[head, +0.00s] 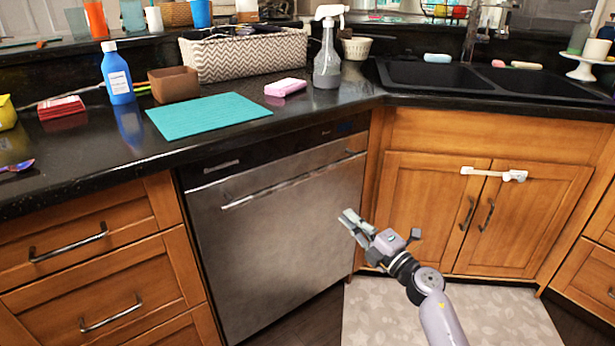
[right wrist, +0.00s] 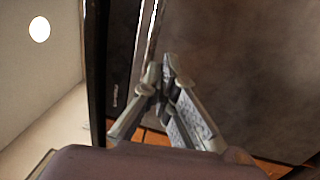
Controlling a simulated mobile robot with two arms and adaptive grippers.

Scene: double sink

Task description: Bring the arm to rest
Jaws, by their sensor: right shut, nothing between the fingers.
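My right gripper (head: 349,218) is in the head view, below the counter and in front of the right part of the steel dishwasher (head: 285,235). It is shut and empty. In the right wrist view the fingertips of my right gripper (right wrist: 168,66) come together, with the dishwasher front (right wrist: 240,70) behind them. I cannot tell how far the fingers are from the dishwasher. My left gripper is not in view.
The black counter (head: 60,160) carries a teal mat (head: 208,115), a blue bottle (head: 117,75), a spray bottle (head: 327,55) and a patterned basket (head: 245,55). A white latch (head: 492,173) spans the sink cabinet doors. A light mat (head: 450,315) lies on the floor.

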